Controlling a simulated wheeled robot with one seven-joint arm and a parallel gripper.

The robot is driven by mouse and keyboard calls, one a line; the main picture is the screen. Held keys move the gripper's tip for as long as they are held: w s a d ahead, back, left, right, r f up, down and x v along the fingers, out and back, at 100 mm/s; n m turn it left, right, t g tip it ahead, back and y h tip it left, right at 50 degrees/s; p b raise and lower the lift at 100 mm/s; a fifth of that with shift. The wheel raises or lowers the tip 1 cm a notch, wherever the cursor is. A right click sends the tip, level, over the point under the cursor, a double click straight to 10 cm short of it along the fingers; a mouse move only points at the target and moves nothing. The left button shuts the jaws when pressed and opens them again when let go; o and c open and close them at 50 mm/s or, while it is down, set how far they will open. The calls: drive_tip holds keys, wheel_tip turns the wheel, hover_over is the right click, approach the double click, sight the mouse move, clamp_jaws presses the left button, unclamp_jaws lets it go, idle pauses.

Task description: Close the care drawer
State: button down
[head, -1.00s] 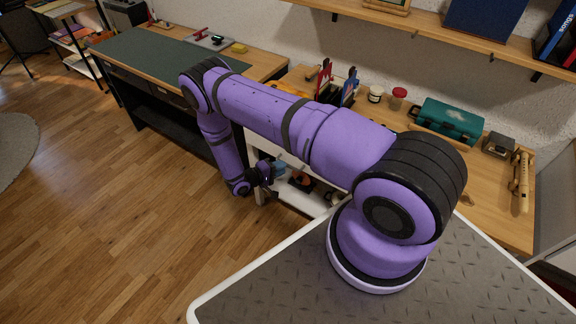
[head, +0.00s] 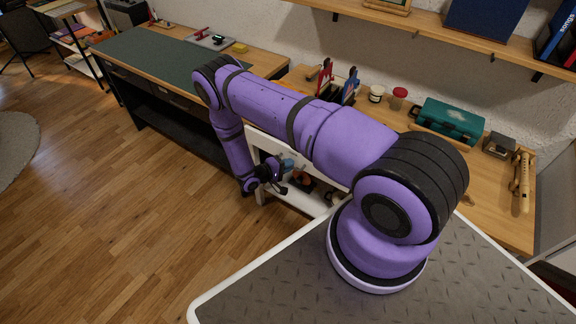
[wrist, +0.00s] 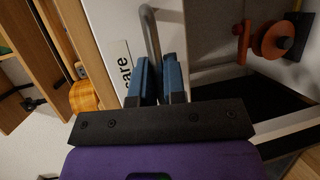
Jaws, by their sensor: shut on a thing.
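The care drawer has a white front (wrist: 112,22) with a label (wrist: 123,68) on which "are" can be read in the wrist view. A grey bar handle (wrist: 150,32) stands out from this front. My gripper (wrist: 159,78) has blue fingers, shut on the handle, which passes between them. In the head view my gripper (head: 286,165) is low at the front of the wooden bench, by a white panel (head: 264,143). My arm hides much of the drawer there, and I cannot tell how far it is open.
The wooden bench top (head: 490,215) holds a teal case (head: 449,121), small jars and a brass-coloured instrument (head: 521,180). Below, a shelf holds an orange-red object (wrist: 272,40). A workbench with a green mat (head: 160,55) stands at left. The wooden floor (head: 100,215) is clear.

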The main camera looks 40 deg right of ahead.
sight(294, 157)
drive_tip(key=shift+w+d, duration=0.25)
drive_tip(key=shift+d, duration=0.45)
drive_tip(key=shift+w+d, duration=0.25)
drive_tip(key=shift+d, duration=0.4)
drive_tip(key=shift+w+d, duration=0.25)
drive_tip(key=shift+d, duration=0.45)
drive_tip(key=c, duration=1.5)
unclamp_jaws()
drive_tip(key=shift+d, duration=0.1)
drive_tip(key=a, duration=0.3)
drive_tip(key=a+r, duration=0.1)
drive_tip(key=a, duration=0.3)
drive_tip(key=a+r, duration=0.1)
drive_tip(key=a, duration=0.3)
drive_tip(key=shift+w, duration=0.3)
drive_tip(key=shift+r, duration=0.1)
